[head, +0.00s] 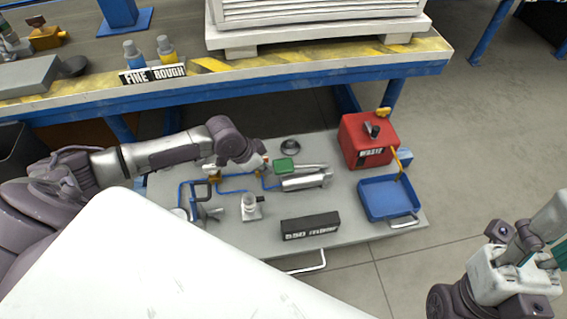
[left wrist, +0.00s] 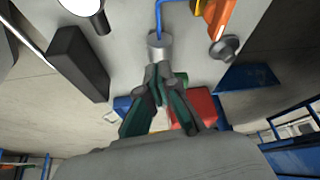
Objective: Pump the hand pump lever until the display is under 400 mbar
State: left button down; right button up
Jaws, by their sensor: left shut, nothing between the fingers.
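The display (head: 310,228) is a black box at the front of the grey board and appears to read 550 mbar.
The board (head: 360,236) also holds blue pipes, a silver fitting (head: 249,207), a red box (head: 368,138) and a blue tray (head: 388,197). A blue-edged bench (head: 300,80) with FINE and ROUGH labels overhangs behind.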

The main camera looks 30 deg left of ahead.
pick_arm(q)
jog(key=v, duration=0.9)
jog(key=shift+s+r, duration=0.2)
jog(key=shift+r, duration=0.15)
jog(key=shift+a, duration=0.1)
